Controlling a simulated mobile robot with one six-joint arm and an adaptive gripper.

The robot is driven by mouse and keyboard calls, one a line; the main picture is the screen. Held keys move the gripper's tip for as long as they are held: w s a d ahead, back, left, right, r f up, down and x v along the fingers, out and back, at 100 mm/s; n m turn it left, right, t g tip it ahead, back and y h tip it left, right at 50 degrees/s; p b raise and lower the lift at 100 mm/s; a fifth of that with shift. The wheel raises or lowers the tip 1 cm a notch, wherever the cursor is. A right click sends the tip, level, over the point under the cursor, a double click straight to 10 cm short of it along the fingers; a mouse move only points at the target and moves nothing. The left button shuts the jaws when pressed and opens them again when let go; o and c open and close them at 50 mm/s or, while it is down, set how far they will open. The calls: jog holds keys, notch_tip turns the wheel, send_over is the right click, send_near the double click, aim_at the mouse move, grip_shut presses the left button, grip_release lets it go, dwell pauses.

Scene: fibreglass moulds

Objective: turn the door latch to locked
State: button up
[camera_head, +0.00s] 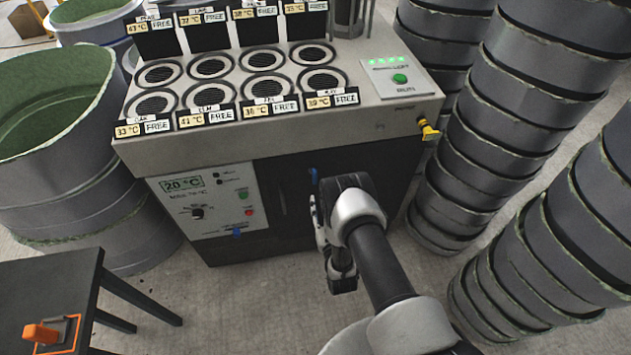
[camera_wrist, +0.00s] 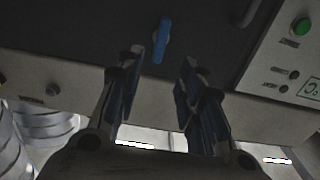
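The door latch (camera_head: 314,180) is a small blue handle on the dark front door (camera_head: 281,205) of the machine. In the wrist view the latch (camera_wrist: 161,40) stands nearly upright, slightly tilted, against the dark door (camera_wrist: 80,30). My gripper (camera_head: 316,212) is in front of the door, close to the latch, partly hidden by my arm in the head view. In the wrist view my gripper (camera_wrist: 158,80) is open and empty, and the latch appears beyond the gap between its fingertips. I see no contact with it. No lock marking is readable.
A control panel (camera_head: 205,208) with buttons and a knob is left of the door. A yellow valve (camera_head: 428,130) sticks out at the machine's right corner. Stacked grey moulds (camera_head: 500,130) stand on the right. A dark table (camera_head: 50,285) is at lower left.

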aim_at(315, 177)
jog(key=w, duration=0.3)
jog(key=w+a+b, duration=0.1)
jog(key=w, duration=0.3)
jog(key=w+b, duration=0.1)
jog(key=w, duration=0.2)
jog(key=shift+w+a, duration=0.2)
jog(key=shift+w, duration=0.1)
jog(key=shift+c, duration=0.5)
grip_shut()
